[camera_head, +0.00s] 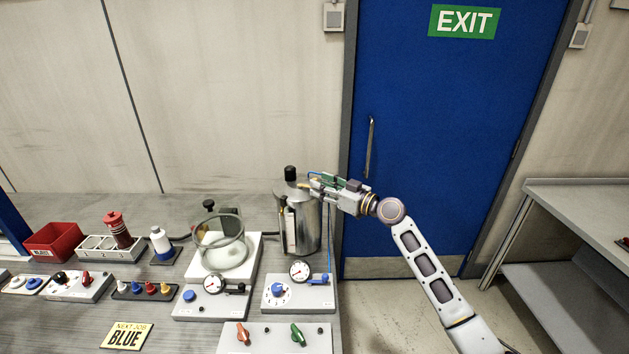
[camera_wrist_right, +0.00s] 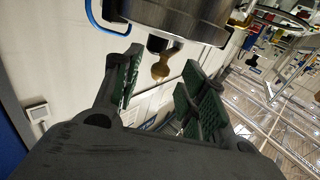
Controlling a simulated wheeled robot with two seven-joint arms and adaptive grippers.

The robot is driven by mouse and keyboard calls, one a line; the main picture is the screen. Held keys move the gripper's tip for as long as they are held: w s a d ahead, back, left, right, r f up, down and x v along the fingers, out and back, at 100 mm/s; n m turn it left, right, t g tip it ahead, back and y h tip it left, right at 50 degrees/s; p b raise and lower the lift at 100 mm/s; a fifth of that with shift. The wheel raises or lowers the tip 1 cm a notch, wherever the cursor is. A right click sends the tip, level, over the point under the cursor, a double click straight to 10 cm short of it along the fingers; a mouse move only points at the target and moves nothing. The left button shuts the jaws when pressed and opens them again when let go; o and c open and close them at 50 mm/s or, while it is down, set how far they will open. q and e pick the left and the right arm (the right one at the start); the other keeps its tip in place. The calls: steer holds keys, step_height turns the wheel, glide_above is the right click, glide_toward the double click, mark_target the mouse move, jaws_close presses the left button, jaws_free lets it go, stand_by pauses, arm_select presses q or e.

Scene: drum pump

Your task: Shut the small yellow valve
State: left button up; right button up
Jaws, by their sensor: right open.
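The small yellow valve (camera_wrist_right: 161,66) shows in the right wrist view as a dull yellow lever below a dark stem on the steel drum (camera_wrist_right: 180,15). In the head view, a bit of yellow (camera_head: 303,184) shows at the drum's top. My right gripper (camera_head: 318,186) is at the upper right of the drum (camera_head: 307,228). Its green-padded fingers are open, one on each side of the lever, with a gap to both. I cannot tell how deep the lever sits between them. My left gripper is out of view.
A blue tube (camera_wrist_right: 100,22) runs beside the drum. A glass bowl (camera_head: 220,245) and gauge boxes (camera_head: 300,293) stand close by on the bench. A red bin (camera_head: 54,241) is further left. A blue door (camera_head: 440,120) is behind my right arm.

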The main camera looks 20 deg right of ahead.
steer(key=shift+p+x, duration=0.4)
steer(key=shift+x, duration=1.3)
